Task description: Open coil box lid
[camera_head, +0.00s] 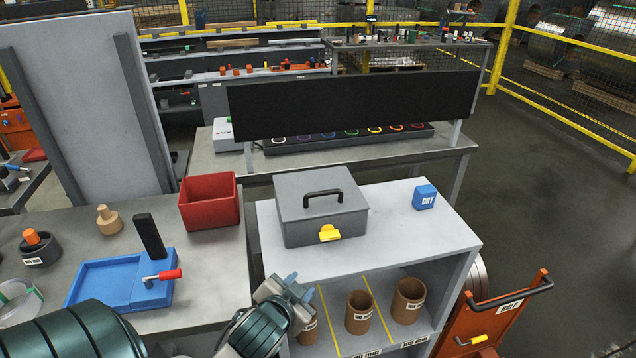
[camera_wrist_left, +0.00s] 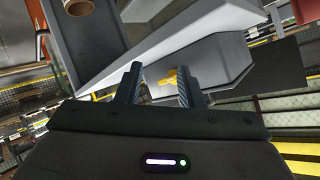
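The coil box (camera_head: 321,216) is a grey box with a black handle (camera_head: 322,196) on its lid and a yellow latch (camera_head: 329,233) on its front. It stands on the white shelf top, and its lid is shut. My left gripper (camera_head: 298,288) is below and in front of the box, apart from it. In the left wrist view my left gripper (camera_wrist_left: 156,84) has its two fingers apart with nothing between them. The yellow latch (camera_wrist_left: 169,79) shows beyond the fingertips, with the grey box (camera_wrist_left: 205,67) behind it. My right gripper is not in view.
A blue DRY block (camera_head: 424,197) sits on the shelf top (camera_head: 400,243) right of the box. Brown cores (camera_head: 359,312) stand in the shelf below. A red bin (camera_head: 209,201) and a blue tray (camera_head: 110,284) with a red-handled lever are on the left table.

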